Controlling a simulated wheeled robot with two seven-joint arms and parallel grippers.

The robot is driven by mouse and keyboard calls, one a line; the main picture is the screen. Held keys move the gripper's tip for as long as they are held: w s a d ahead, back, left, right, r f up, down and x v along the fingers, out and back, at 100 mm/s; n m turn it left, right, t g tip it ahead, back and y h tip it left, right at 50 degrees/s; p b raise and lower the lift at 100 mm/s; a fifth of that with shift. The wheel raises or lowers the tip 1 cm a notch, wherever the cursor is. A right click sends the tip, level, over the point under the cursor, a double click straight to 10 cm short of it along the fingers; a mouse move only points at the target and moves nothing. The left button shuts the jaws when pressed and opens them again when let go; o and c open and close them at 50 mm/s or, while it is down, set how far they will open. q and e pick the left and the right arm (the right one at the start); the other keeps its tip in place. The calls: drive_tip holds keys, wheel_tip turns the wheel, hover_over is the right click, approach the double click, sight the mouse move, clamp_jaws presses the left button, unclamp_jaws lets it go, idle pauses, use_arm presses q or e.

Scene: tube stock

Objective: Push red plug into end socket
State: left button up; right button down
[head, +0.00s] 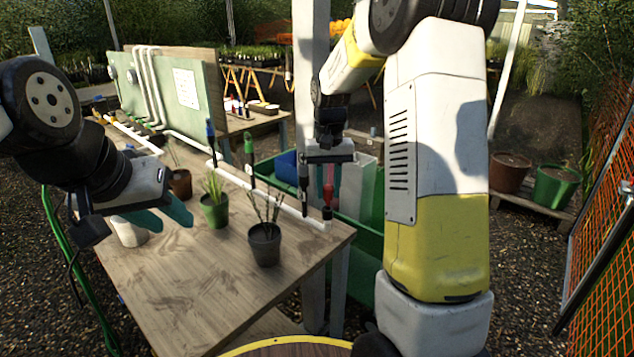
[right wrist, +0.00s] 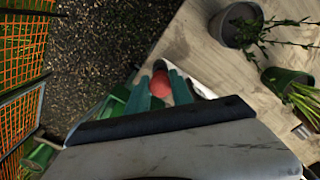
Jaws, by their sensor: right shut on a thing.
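The red plug (head: 327,195) stands upright at the near right end of the white pipe (head: 290,210), over the end socket (head: 325,224). I cannot tell how deep its dark lower end sits. My right gripper (head: 327,182) points down from above and is shut on the plug. In the right wrist view the plug's round red top (right wrist: 161,85) shows between the teal fingers (right wrist: 159,90). My left gripper (head: 160,213) is open and empty above the left part of the table, its teal fingers apart.
On the wooden table (head: 180,290) stand a black pot (head: 264,245), a green pot (head: 214,214) and a brown pot (head: 180,184) with plants. The table's front is clear.

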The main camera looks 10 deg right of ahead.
sight(328, 199)
drive_tip(key=shift+f, duration=1.6)
idle(1.5)
drive_tip(key=c, duration=1.1)
unclamp_jaws()
drive_tip(key=shift+o, duration=0.2)
drive_tip(key=shift+r, duration=0.15)
wheel_tip(328, 199, up, 7)
drive_tip(key=shift+f, duration=0.1)
drive_tip(key=shift+s+r, duration=0.1)
drive_tip(key=shift+r, duration=0.3)
drive_tip(key=s+a+r+t+y, duration=0.1)
drive_tip(key=s+r+t, duration=0.2)
drive_tip(key=s, duration=0.9)
drive_tip(key=s+a+r+n+t+y, duration=0.1)
drive_tip(key=s+r+t, duration=0.2)
drive_tip(key=s, duration=0.9)
drive_tip(key=shift+r+n, duration=0.3)
drive_tip(key=shift+r, duration=0.25)
